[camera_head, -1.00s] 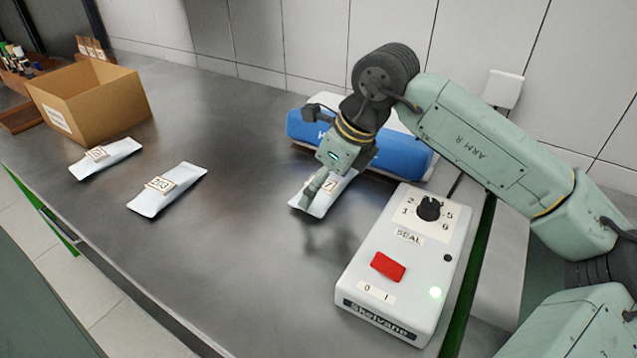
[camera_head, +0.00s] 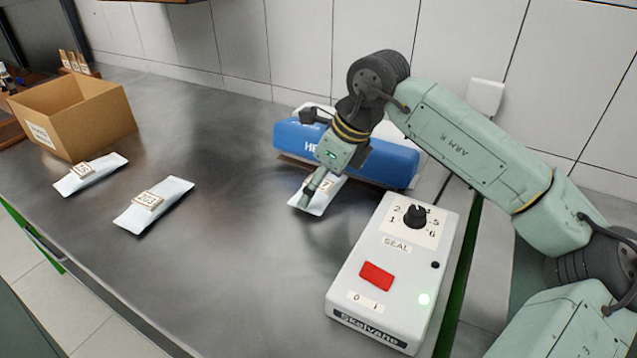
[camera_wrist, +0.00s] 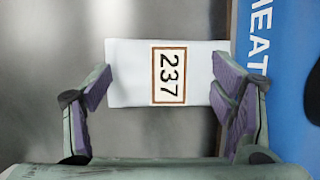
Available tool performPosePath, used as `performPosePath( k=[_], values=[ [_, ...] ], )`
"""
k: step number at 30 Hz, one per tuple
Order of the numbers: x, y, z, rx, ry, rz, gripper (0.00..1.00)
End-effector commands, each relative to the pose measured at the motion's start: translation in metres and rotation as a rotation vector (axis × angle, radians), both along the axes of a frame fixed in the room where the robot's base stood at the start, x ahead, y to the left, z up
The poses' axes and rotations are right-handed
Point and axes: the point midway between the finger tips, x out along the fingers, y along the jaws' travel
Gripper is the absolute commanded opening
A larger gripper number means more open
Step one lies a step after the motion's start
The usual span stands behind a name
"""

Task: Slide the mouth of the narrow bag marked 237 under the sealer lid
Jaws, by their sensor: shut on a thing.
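The narrow white bag marked 237 (camera_wrist: 200,60) lies between the two fingers of my gripper (camera_wrist: 165,92) in the wrist view, its label facing up. My gripper is shut on the bag. In the head view the bag (camera_head: 301,201) is just in front of the blue sealer lid (camera_head: 395,165), partly hidden by my gripper (camera_head: 320,184). I cannot tell whether the bag touches the bench.
A white control box (camera_head: 385,318) with a dial and red switch stands right of the bag. Two other bags, one marked 203 (camera_head: 176,192) and another (camera_head: 108,166), lie at left near a cardboard box (camera_head: 95,125). The bench between is clear.

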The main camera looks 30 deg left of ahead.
Motion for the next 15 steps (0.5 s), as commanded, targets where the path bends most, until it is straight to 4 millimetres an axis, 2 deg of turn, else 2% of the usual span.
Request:
performPosePath(
  k=[6,7,15],
  values=[
    [0.0023,0.0002,0.0011,0.003,-0.005,-0.003,0.37],
    [0.0023,0.0002,0.0012,0.003,-0.005,-0.003,0.78],
    [0.0031,0.0001,0.0016,0.004,-0.006,-0.005,0.96]
  ],
)
